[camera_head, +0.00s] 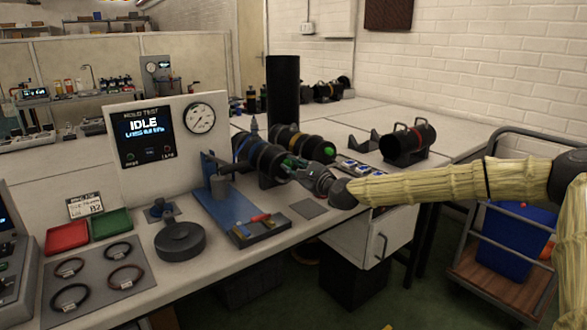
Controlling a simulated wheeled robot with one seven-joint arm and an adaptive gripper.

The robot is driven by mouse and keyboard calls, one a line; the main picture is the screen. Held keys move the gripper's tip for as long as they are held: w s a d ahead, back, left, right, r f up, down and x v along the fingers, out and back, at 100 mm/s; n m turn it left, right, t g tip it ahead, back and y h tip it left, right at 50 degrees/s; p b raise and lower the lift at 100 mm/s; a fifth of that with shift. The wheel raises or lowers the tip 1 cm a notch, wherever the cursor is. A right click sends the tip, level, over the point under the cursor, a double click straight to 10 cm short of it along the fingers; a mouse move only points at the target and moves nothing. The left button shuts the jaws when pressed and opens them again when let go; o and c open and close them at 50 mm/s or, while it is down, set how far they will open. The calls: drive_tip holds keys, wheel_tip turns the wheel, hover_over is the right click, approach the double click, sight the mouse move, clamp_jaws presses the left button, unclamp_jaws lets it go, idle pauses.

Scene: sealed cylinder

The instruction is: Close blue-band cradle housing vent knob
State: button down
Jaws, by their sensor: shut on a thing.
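The blue-band housing (243,147) is a black cylinder with a blue band, lying on its side in its cradle on the bench. Its near right end carries a green part, the vent knob (288,161). My gripper (291,172) reaches in from the right, its fingers at this end and shut on the knob. The fingers partly cover the knob, so its turn position cannot be told. A second black cylinder with a yellow band (289,137) lies just behind and to the right, with a green end (329,150) close above my gripper.
A test panel (151,133) with a gauge reads IDLE. A blue stand (225,205) with tools is in front. An open black cylinder (407,144) lies at right, and a tall black column (283,92) stands behind. Red (67,237) and green (111,224) trays sit left.

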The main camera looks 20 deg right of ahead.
drive_tip(key=c, duration=1.5)
unclamp_jaws()
drive_tip(key=shift+d, duration=0.1)
drive_tip(key=shift+v, duration=5.95)
